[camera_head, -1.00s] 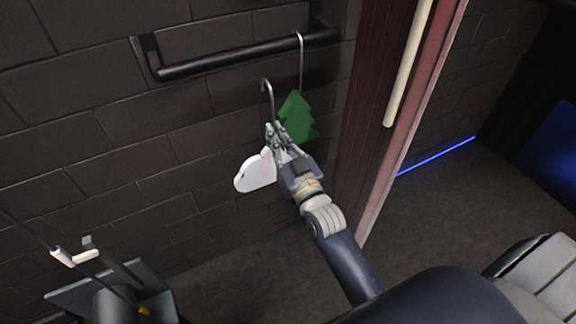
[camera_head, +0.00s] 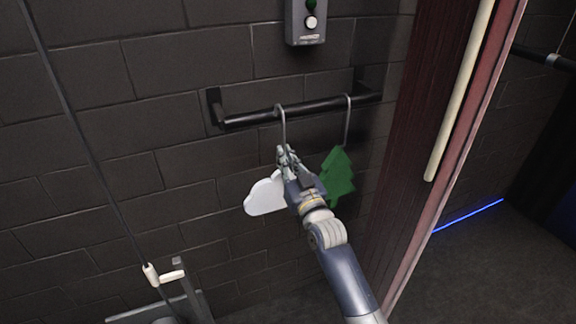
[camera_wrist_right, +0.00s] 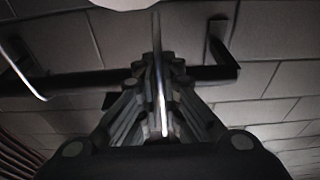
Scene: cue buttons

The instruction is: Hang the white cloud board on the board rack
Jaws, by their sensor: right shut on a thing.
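The white cloud board (camera_head: 265,197) hangs from its metal hook (camera_head: 283,132) below the board rack (camera_head: 243,119), a black bar on the wall. My right gripper (camera_head: 285,156) is shut on the hook's stem, just above the cloud and below the bar. The hook's curved top overlaps the bar in the head view; I cannot tell whether it rests on it. In the right wrist view, the cloud's edge (camera_wrist_right: 125,3) shows at the top, and the stem (camera_wrist_right: 162,105) runs between the fingers of my right gripper (camera_wrist_right: 158,80) with the bar (camera_wrist_right: 65,84) behind. My left gripper is out of view.
A green tree board (camera_head: 338,176) hangs by its own hook from the bar's right part, close beside my right gripper. A control box (camera_head: 305,22) with a green and a white button is on the wall above. A dark red post (camera_head: 440,100) stands right. The bar's left part is clear.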

